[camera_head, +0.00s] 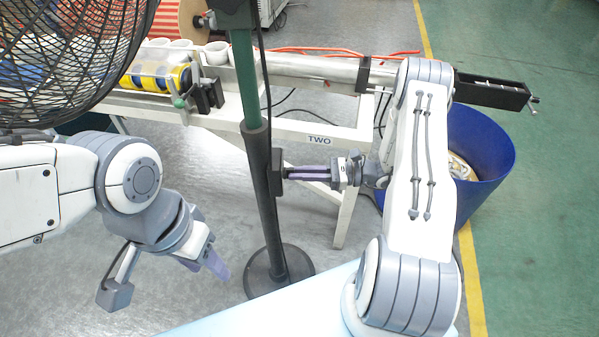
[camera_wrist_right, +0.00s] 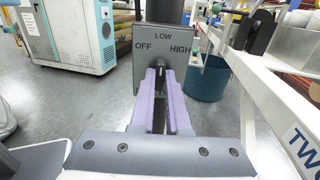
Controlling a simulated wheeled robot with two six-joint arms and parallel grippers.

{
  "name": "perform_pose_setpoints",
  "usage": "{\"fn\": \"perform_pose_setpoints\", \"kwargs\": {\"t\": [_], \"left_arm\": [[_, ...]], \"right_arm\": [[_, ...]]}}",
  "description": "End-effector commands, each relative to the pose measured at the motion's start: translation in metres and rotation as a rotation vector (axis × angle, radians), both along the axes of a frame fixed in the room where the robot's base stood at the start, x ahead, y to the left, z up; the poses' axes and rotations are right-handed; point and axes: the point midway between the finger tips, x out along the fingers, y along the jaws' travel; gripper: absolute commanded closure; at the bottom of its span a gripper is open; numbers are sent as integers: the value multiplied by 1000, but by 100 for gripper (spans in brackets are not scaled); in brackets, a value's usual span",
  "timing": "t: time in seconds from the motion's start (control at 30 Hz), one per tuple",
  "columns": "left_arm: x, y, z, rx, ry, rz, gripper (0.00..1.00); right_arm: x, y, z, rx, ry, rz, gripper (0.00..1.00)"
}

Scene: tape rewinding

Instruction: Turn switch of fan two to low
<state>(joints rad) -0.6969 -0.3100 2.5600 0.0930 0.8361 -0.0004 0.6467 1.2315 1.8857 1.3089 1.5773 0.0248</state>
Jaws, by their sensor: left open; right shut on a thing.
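The switch plate of the fan (camera_wrist_right: 140,72) faces the right wrist camera, marked OFF, LOW and HIGH. In the head view the switch box (camera_head: 277,164) sits on the dark fan pole (camera_head: 262,190). My right gripper (camera_head: 290,173) reaches it from the right. In the wrist view my right gripper's purple fingers (camera_wrist_right: 160,78) are shut on the dark switch knob (camera_wrist_right: 157,64), below the LOW mark. The fingers hide much of the knob, so I cannot tell its exact setting. My left gripper (camera_head: 220,270) is open and empty, low at the left of the pole.
A black fan cage (camera_head: 60,60) fills the upper left. A white table frame labelled TWO (camera_head: 319,140) stands behind the pole. A blue bin (camera_head: 480,150) is at the right. The pole's round base (camera_head: 262,282) rests on the grey floor.

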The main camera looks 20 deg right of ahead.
Motion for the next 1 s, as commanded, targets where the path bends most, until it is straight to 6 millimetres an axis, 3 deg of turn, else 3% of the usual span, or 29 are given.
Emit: {"fn": "perform_pose_setpoints", "kwargs": {"t": [0.17,0.2,0.23,0.27,0.67,1.0], "left_arm": [[0,0,0,0,0,0,50],[0,0,0,0,0,0,50],[0,0,0,0,0,0,50],[0,0,0,0,0,0,50],[0,0,-2,0,0,0,50],[0,0,-12,0,0,0,50]], "right_arm": [[-1,0,-1,-1,0,1,100],[-1,0,-1,-1,0,1,71],[-1,0,-1,-1,0,1,60],[-1,0,-1,-1,0,1,56],[-3,-8,-1,-1,-2,-3,56],[-26,-67,-2,-2,-2,-6,56]]}}
